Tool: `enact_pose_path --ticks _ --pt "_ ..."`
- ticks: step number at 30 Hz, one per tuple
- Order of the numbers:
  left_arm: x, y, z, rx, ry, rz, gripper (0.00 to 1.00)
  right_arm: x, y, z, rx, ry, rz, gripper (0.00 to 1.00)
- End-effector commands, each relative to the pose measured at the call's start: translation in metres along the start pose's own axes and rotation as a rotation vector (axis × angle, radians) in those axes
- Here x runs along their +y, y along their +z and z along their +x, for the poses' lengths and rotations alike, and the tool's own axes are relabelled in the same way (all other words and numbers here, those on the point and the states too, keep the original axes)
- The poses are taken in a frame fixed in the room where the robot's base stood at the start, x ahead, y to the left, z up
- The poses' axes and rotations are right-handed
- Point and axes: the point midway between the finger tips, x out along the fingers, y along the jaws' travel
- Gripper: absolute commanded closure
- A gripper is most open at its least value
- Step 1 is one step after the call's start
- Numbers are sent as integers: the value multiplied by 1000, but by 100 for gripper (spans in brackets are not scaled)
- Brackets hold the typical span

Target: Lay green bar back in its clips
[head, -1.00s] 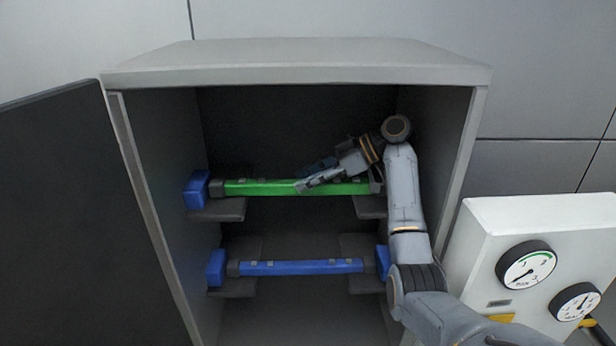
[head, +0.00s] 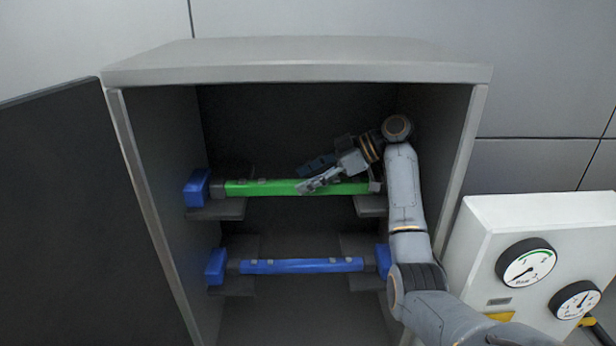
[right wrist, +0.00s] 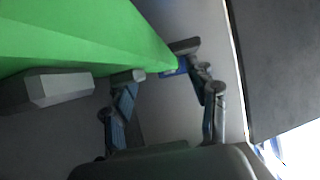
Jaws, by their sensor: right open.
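The green bar (head: 262,188) lies level across the upper part of the open cabinet, its dark left end beside a blue block (head: 196,189). It sits above a left ledge (head: 222,210) and a right ledge (head: 370,207). My right gripper (head: 312,177) is open at the bar's right half, reaching in from the right and hiding part of it. In the right wrist view the green bar (right wrist: 75,32) fills the upper left, close to the open fingers (right wrist: 157,62). The right end's seating is partly hidden by my arm. My left gripper is out of view.
A blue bar (head: 300,266) lies on lower ledges between two blue blocks. The cabinet's side walls and roof (head: 295,75) enclose the space. Its dark door (head: 70,220) stands open at left. A white gauge box (head: 540,215) stands at right.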

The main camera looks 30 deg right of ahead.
Motion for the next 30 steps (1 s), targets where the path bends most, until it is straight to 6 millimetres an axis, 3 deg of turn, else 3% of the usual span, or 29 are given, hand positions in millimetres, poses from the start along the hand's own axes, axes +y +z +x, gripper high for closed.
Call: enact_pose_path --ticks 5,20,25,30 --pt "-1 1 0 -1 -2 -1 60 0 -6 -3 -1 -1 0 42" --pt "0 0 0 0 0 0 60 3 -80 -46 1 1 -2 42" --pt "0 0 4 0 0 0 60 -2 -86 -49 1 0 -2 42" --pt "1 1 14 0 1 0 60 -18 -84 -50 1 1 -3 42"
